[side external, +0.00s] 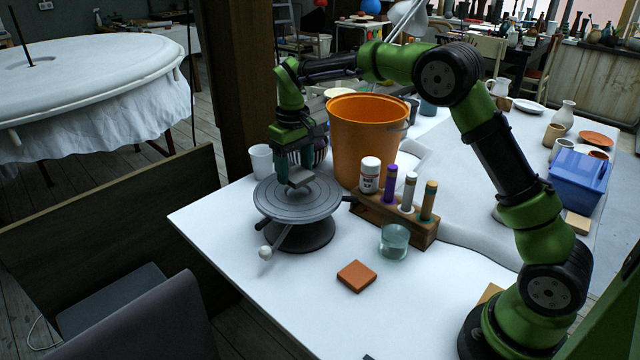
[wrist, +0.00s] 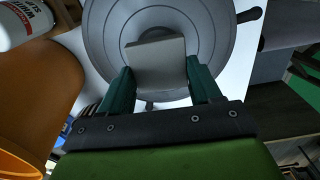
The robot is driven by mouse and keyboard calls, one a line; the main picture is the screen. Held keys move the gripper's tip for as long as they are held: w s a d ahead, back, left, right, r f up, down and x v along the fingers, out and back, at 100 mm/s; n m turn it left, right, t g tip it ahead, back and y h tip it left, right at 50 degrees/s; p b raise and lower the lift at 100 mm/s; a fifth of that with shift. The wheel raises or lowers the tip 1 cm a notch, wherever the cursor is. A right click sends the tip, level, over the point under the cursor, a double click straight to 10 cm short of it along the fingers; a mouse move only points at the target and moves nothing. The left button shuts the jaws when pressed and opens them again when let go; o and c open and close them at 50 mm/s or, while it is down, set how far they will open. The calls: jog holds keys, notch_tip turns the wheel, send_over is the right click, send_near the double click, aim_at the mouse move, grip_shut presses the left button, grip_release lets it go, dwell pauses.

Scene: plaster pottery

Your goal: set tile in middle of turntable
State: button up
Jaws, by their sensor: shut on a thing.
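A square grey tile (wrist: 157,62) is between the two dark green fingers of my gripper (wrist: 160,75), which is shut on its sides. In the side external view the tile (side external: 299,177) looks tilted, at or just above the top of the round grey turntable (side external: 318,199). I cannot tell whether it touches. My gripper (side external: 292,177) points down over the turntable's disc.
An orange bucket (side external: 365,130) stands close behind the turntable. A wooden rack (side external: 410,225) with bottles and tubes is to its right. A glass (side external: 394,243) and a terracotta tile (side external: 356,276) are nearer the front. A white cup (side external: 261,160) stands behind left.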

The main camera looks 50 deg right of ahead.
aim_at(295, 173)
jog(key=shift+f, duration=1.4)
jog(key=shift+f, duration=0.2)
jog(key=o, duration=1.1)
jog(key=shift+r, duration=0.15)
